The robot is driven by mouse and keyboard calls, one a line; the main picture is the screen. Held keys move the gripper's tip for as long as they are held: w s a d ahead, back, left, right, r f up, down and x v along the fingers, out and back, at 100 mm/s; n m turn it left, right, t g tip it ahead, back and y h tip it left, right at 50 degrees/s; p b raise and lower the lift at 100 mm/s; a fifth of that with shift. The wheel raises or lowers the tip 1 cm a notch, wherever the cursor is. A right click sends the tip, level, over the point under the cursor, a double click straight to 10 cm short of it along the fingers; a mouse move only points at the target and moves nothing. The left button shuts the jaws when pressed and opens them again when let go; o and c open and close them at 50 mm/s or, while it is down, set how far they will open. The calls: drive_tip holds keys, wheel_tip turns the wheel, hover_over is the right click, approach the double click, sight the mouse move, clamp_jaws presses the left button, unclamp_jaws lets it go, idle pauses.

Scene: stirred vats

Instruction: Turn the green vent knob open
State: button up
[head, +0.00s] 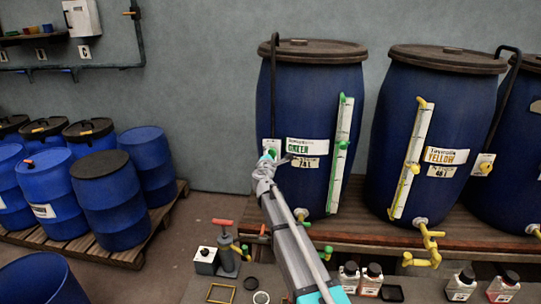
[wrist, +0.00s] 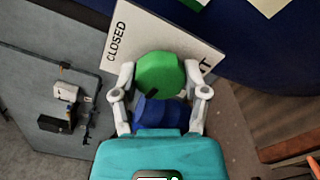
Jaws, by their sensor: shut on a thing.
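The green vent knob (wrist: 160,75) is round and sits in front of a white plate (wrist: 178,32) marked CLOSED on its left; the rest of the lettering is mostly hidden. A small black mark shows at the knob's lower left. My gripper (wrist: 160,92) has one finger on each side of the knob and is shut on it. In the head view my gripper (head: 264,172) reaches the knob's place on the left front of the blue vat (head: 310,105) labelled GREEN, and hides most of the knob and plate.
A vat labelled YELLOW (head: 440,110) stands to the right, with a yellow tap (head: 430,245) below. A green-marked sight tube (head: 341,150) runs close right of my arm. Bottles (head: 371,278) and a red-handled device (head: 226,250) stand in front. Blue barrels (head: 110,200) are at left.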

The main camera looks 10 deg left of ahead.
drive_tip(key=shift+n, duration=0.8)
drive_tip(key=o, duration=1.1)
drive_tip(key=shift+a, duration=0.1)
drive_tip(key=shift+o, duration=0.2)
drive_tip(key=s, duration=1.2)
drive_tip(key=shift+a, duration=0.2)
